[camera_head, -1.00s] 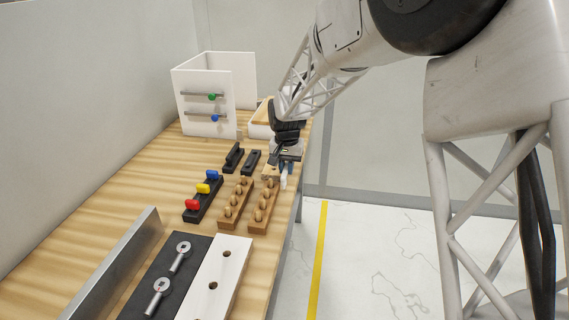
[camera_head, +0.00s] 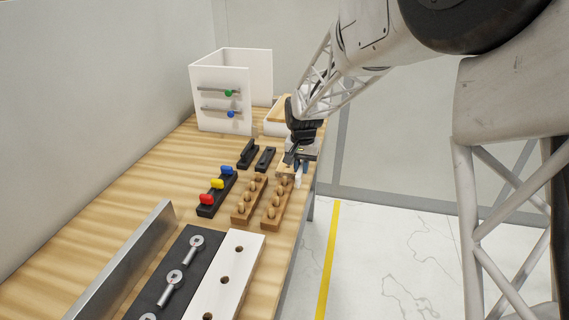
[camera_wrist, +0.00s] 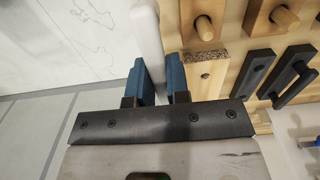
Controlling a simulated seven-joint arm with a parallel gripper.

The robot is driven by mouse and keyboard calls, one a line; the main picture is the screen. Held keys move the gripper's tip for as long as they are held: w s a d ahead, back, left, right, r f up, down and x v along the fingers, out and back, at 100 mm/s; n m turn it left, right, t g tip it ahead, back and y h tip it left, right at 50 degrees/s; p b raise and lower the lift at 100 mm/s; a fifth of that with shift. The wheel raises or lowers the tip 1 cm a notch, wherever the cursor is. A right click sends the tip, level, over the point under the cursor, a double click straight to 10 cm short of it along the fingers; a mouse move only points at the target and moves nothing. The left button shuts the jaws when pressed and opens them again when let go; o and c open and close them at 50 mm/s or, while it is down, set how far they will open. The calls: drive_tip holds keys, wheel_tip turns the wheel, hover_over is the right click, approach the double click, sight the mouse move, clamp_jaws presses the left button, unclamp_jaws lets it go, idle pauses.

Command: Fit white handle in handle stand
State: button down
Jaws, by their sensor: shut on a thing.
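My gripper (camera_wrist: 158,82) is shut on the white handle (camera_wrist: 148,35), a pale bar between its two blue fingers that reaches up past the tips in the wrist view. In the head view the white handle (camera_head: 298,181) hangs under my gripper (camera_head: 298,169) at the bench's right edge. Two black pieces lie to the left: a flat slotted one (camera_head: 264,158), which looks like the handle stand, and one with a raised black handle (camera_head: 247,154). In the wrist view they are the flat piece (camera_wrist: 259,70) and the handled piece (camera_wrist: 298,75). The white handle is apart from both.
A pale wood block (camera_wrist: 205,76) is close beside my right finger. Two wooden peg racks (camera_head: 249,201) and a black rack with red, yellow and blue knobs (camera_head: 217,193) stand nearer. A white panel unit (camera_head: 222,94) is behind. Floor lies beyond the bench's right edge.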

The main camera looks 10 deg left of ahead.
drive_tip(key=shift+w+a, duration=0.1)
wheel_tip(320, 180, up, 2)
hover_over(266, 157)
drive_tip(key=shift+w+a+r, duration=0.15)
idle(0.6)
drive_tip(key=shift+f, duration=0.2)
drive_tip(key=shift+f, duration=2.4)
drive_tip(key=shift+f, duration=0.95)
idle(2.0)
drive_tip(key=c, duration=1)
unclamp_jaws()
